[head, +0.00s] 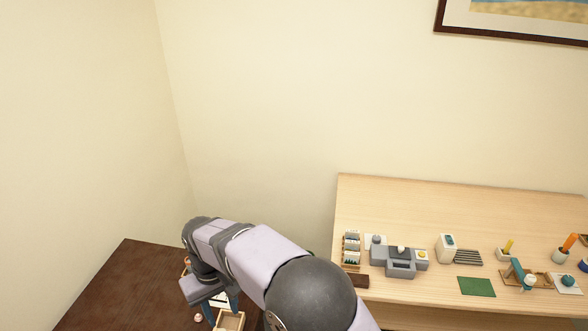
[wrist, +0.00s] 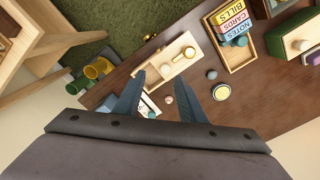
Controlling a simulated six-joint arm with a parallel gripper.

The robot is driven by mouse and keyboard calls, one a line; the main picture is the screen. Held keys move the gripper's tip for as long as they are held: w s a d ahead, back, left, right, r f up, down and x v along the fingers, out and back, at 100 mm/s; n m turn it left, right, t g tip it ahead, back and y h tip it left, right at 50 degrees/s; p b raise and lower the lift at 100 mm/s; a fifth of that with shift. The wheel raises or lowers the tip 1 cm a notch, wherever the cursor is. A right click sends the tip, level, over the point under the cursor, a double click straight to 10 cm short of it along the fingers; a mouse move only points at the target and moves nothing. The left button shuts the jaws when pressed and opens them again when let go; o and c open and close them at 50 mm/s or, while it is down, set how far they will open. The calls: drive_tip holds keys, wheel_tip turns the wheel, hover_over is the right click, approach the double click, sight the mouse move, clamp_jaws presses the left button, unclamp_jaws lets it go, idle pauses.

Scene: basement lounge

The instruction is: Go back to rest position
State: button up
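My gripper (head: 221,313) hangs low at the left in the head view, over the dark wooden surface (head: 110,285). In the wrist view my gripper (wrist: 164,92) shows two blue-grey fingers spread apart with nothing held between them. A small pinkish knob or ball (wrist: 168,99) lies below, in the gap between the fingers. A light wooden tray (wrist: 147,70) with white and tan pieces is just beyond the fingertips. In the head view a light wooden box (head: 231,320) is beside the fingers. My arm hides part of the area behind it.
A light wooden desk (head: 400,195) with small items stands right. Its back part is clear.

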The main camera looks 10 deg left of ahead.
drive_tip(key=w+d+r+m, duration=0.2)
drive_tip(key=d, duration=0.8)
drive_tip(key=w+d+r+m, duration=0.1)
drive_tip(key=d+r+m, duration=0.1)
drive_tip(key=d, duration=0.9)
drive_tip(key=s+d+m, duration=0.2)
drive_tip(key=s+d, duration=0.4)
drive_tip(key=d, duration=0.3)
drive_tip(key=s+d+f+m, duration=0.1)
drive_tip(key=s+d+m, duration=0.2)
drive_tip(key=s+d, duration=0.3)
drive_tip(key=d, duration=0.3)
drive_tip(key=shift+s+d+f+p, duration=0.15)
drive_tip(key=shift+s+d+p, duration=0.05)
drive_tip(key=shift+s+p, duration=0.15)
